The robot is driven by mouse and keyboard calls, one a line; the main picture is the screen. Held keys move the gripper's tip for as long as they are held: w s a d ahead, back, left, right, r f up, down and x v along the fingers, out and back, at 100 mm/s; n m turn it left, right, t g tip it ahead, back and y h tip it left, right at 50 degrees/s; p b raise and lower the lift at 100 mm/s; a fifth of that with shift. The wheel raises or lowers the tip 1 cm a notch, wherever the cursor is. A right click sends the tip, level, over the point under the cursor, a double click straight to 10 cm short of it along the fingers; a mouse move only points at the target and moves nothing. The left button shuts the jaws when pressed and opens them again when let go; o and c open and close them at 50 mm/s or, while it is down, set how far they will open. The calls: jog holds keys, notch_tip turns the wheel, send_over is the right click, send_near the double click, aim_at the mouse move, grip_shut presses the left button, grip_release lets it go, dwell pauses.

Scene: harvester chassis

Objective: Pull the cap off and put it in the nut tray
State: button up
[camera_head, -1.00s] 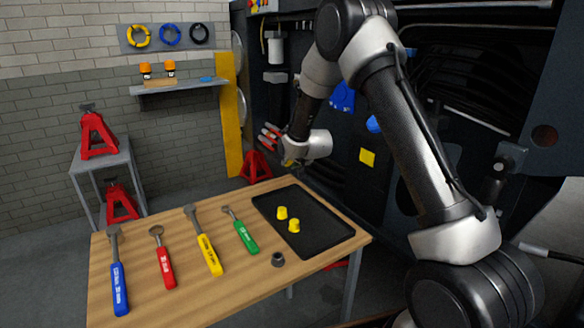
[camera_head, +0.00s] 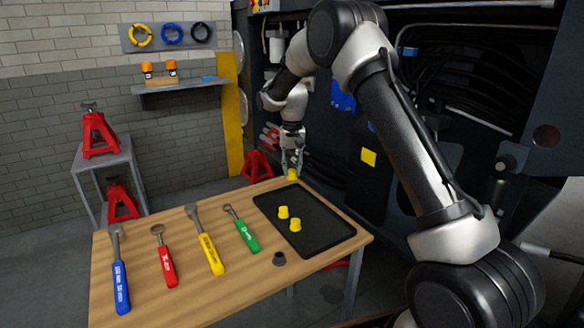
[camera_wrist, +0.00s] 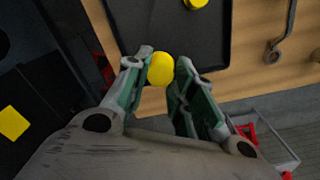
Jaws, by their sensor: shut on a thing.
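My gripper (camera_head: 292,165) points down above the back edge of the workbench, near the far corner of the black nut tray (camera_head: 325,242). It is shut on a yellow cap (camera_head: 292,177), which also shows between the fingertips in the wrist view (camera_wrist: 160,68). In the wrist view the held cap overlaps the tray's near rim (camera_wrist: 170,70); its height above the tray is hard to judge. Two other yellow caps, one at the left (camera_head: 283,212) and one nearer the front (camera_head: 295,225), stand in the tray, apart from my gripper.
Blue, red, yellow and green tools (camera_head: 244,232) lie to the left. The harvester's dark chassis (camera_head: 380,190) stands close behind. The tray's right part is clear.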

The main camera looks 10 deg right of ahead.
jog(key=shift+r, duration=0.1)
dwell(0.3)
jog(key=shift+f, duration=4.5)
jog(key=o, duration=0.9)
jog(key=shift+c, duration=0.2)
jog(key=shift+r, duration=0.1)
notch_tip(320, 180, up, 12)
jog(key=shift+f, duration=0.1)
